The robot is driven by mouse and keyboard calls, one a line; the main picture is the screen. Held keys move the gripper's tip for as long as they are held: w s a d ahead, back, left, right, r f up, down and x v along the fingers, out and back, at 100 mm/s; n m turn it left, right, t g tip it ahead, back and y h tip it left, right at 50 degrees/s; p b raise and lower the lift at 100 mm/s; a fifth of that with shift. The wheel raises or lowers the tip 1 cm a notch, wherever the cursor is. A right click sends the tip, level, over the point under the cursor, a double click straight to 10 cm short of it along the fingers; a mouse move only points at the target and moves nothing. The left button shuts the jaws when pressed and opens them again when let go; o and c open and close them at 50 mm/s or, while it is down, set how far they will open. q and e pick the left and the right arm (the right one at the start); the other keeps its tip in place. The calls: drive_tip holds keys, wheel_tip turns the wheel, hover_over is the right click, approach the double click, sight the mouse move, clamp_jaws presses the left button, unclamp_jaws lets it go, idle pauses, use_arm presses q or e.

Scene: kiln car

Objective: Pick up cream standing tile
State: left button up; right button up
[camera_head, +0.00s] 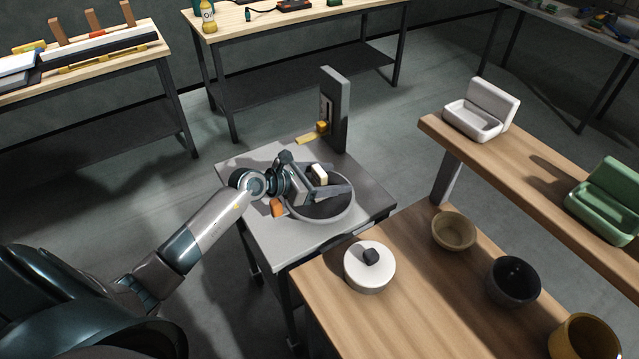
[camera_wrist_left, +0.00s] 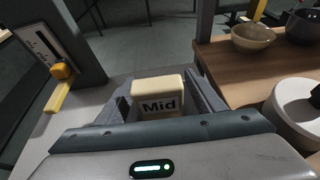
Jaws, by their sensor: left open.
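The cream tile (camera_wrist_left: 158,98) stands upright and carries the dark word "Mid" on the face toward the left wrist camera. In the head view the cream tile (camera_head: 320,173) shows at the dark round plate (camera_head: 330,212) on the grey kiln car table (camera_head: 305,239). My left gripper (camera_head: 331,180) is open, with the tile between its fingers. In the left wrist view a finger of the left gripper (camera_wrist_left: 162,101) lies on each side of the tile, and gaps seem to remain. The tile's foot is hidden by the gripper body. My right gripper is not in view.
A grey upright post (camera_head: 335,110) with a yellow slider (camera_head: 322,127) stands at the table's back. An orange piece (camera_head: 278,207) shows by the plate's left edge. The wooden table (camera_head: 400,300) at right holds a white lidded pot (camera_head: 368,275) and several bowls.

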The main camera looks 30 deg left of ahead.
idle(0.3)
use_arm(q)
drive_tip(key=c, duration=1.2)
drive_tip(key=shift+c, duration=0.4)
